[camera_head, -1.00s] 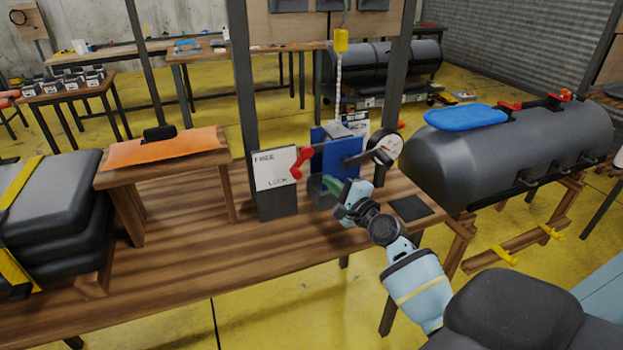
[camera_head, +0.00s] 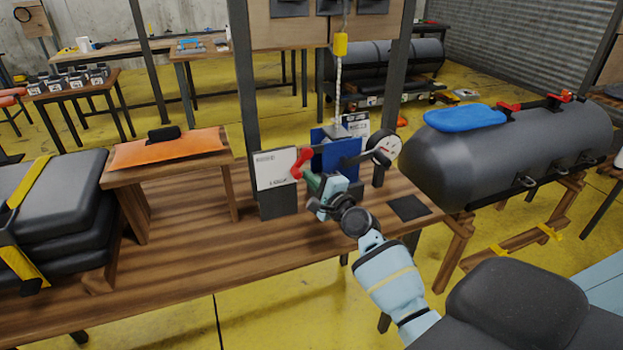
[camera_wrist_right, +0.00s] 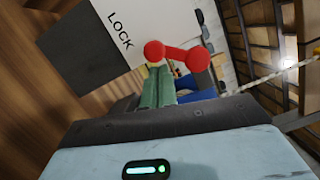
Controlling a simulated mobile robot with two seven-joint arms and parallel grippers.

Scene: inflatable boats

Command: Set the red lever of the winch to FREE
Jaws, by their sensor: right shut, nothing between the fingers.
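The winch (camera_head: 336,160) is a blue block on the wooden bench. Its red lever (camera_head: 301,163) sits at its left side, slanting, with a rounded red knob at each end. A white sign (camera_head: 275,168) stands beside it, FREE at top and LOCK at bottom. The wrist view shows the red lever (camera_wrist_right: 181,54) close to the word LOCK. My right gripper (camera_head: 312,183) has its green fingers shut and empty, just below the lever. In the wrist view the fingertips (camera_wrist_right: 158,72) are right by the lever; I cannot tell whether they touch. My left gripper is not in view.
A rope with a yellow block (camera_head: 340,45) hangs above. An orange piece (camera_head: 165,148) lies on a small wooden stand. A grey inflatable tube (camera_head: 510,145) is at right. The bench front is clear.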

